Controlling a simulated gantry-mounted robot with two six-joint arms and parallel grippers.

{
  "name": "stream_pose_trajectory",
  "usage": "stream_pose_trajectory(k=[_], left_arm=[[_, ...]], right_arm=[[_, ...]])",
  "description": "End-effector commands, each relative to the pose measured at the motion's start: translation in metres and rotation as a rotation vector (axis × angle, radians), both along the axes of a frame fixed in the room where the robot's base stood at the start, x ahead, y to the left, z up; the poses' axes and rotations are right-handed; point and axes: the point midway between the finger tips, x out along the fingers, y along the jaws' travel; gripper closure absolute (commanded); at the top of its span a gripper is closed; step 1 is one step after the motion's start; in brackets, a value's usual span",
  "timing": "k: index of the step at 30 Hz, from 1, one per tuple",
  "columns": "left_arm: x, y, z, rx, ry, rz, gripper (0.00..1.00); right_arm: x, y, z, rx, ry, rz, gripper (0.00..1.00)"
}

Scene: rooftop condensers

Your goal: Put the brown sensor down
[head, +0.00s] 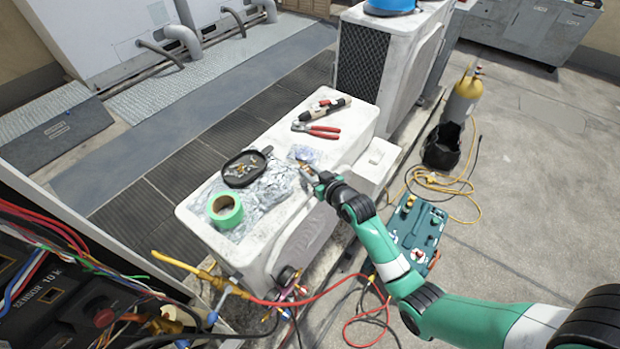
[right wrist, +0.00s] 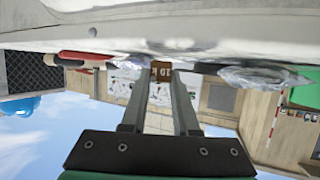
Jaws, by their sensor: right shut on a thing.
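My right gripper (head: 306,170) is low over the near right part of the white condenser top (head: 250,153). It is shut on the brown sensor, which shows as a small brown block with pale lettering (right wrist: 161,70) between the fingertips (right wrist: 161,80) in the right wrist view. In the head view the sensor is too small and too covered by the fingers to make out well. A clear plastic bag (head: 304,152) lies just beyond the fingertips. I cannot tell whether the sensor touches the condenser top. My left gripper is not in view.
On the condenser top are a black pan with small parts (head: 243,170), green tape (head: 225,210), crumpled foil (head: 262,200), red-handled pliers (head: 317,129) and another tool (head: 325,110).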

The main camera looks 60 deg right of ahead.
Motion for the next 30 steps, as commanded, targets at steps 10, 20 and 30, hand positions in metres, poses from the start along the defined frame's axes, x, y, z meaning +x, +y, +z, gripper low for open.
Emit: stream_pose_trajectory(k=[10,20,30], left_arm=[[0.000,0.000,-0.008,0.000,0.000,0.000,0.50],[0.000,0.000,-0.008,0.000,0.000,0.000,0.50],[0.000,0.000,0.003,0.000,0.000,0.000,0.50]], right_arm=[[0.000,0.001,-0.011,0.000,-0.001,0.001,1.00],[0.000,0.001,-0.012,0.000,0.000,0.001,0.42],[-0.009,0.005,-0.002,0.001,0.001,0.001,0.42]])
